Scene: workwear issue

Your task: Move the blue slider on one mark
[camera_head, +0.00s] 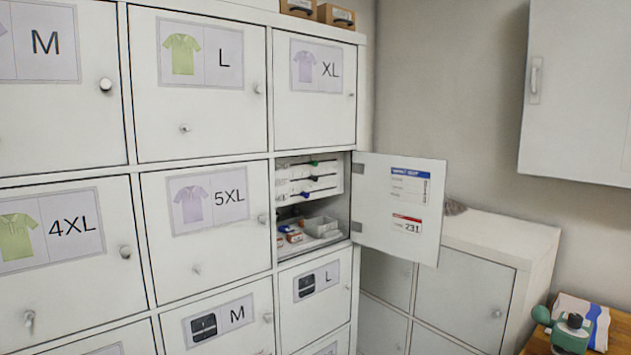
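The open compartment in the white cabinet holds a white panel (284,186) with several horizontal dark slots. A blue slider (305,194) sits on the lowest slot I can make out, near its middle. Another small bluish knob (314,178) is on the slot above, slightly further right. A green knob (314,163) is on the top slot. The marks along the slots are too small to read. Neither of my grippers is in view.
The compartment door (394,234) stands open to the right, with blue and red labels inside. Below the panel are small boxes and a grey tray (320,225). Closed doors with size labels surround it. A low white cabinet (490,236) and a wooden table (620,328) stand right.

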